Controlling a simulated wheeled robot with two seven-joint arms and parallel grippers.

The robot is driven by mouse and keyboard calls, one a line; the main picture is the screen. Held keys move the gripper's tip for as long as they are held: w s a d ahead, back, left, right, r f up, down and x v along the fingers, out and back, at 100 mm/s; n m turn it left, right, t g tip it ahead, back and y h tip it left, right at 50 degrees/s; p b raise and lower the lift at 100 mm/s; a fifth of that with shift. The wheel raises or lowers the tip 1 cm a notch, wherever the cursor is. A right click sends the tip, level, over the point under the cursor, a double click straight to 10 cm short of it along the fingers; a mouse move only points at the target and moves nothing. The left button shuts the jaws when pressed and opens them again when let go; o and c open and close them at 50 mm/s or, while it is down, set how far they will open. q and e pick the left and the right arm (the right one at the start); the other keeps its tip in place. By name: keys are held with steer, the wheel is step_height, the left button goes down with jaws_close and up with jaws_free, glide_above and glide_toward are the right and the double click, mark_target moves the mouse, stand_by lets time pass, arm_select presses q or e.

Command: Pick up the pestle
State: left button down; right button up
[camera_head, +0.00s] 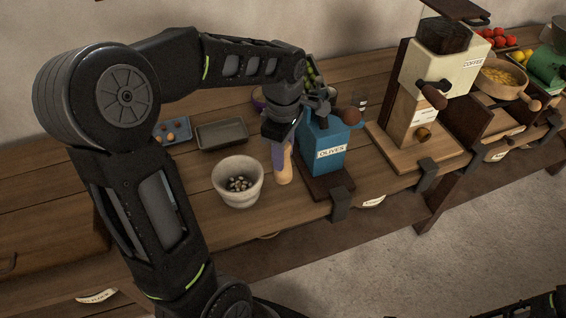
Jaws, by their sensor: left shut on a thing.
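The pestle (284,166) is a light wooden piece, upright or nearly so, between the white mortar and the blue olive press. My left gripper (281,141) is above it and shut on its upper part. The arm and gripper hide the pestle's top. I cannot tell whether its lower end touches the counter. The white mortar (225,193) stands just left of the pestle with several small dark and pale pieces inside. My right gripper is not in view.
The blue press labelled OLIVES (326,165) stands close to the right of my gripper. A coffee mill (441,75) is farther right. A dark empty tray (222,133) and a blue tray (180,127) lie behind the mortar. Bare counter (175,190) is left of it.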

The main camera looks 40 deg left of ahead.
arm_select(q)
step_height(320, 180, up, 6)
stand_by(0.6)
steer(key=c, duration=1.5)
jaws_free()
jaws_close()
